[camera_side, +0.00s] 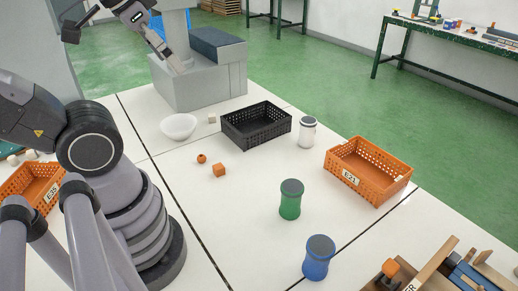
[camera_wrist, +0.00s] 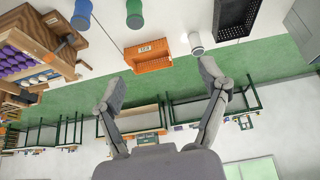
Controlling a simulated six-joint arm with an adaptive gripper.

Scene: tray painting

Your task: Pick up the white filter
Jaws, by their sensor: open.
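The white filter (camera_side: 307,133) is a white cylinder with a grey top, upright on the white table right of the black crate. It also shows in the wrist view (camera_wrist: 195,44), near the right fingertip in the picture. My gripper (camera_wrist: 162,82) is open, with its two fingers spread wide and nothing between them. In the side view my gripper (camera_side: 124,48) is high at the top left, well away from the filter.
A black crate (camera_side: 256,138) stands left of the filter and an orange crate (camera_side: 367,187) to its right. A green jar (camera_side: 290,210) and a blue jar (camera_side: 318,267) stand nearer. A white bowl (camera_side: 178,126) and small orange pieces (camera_side: 219,170) lie left.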

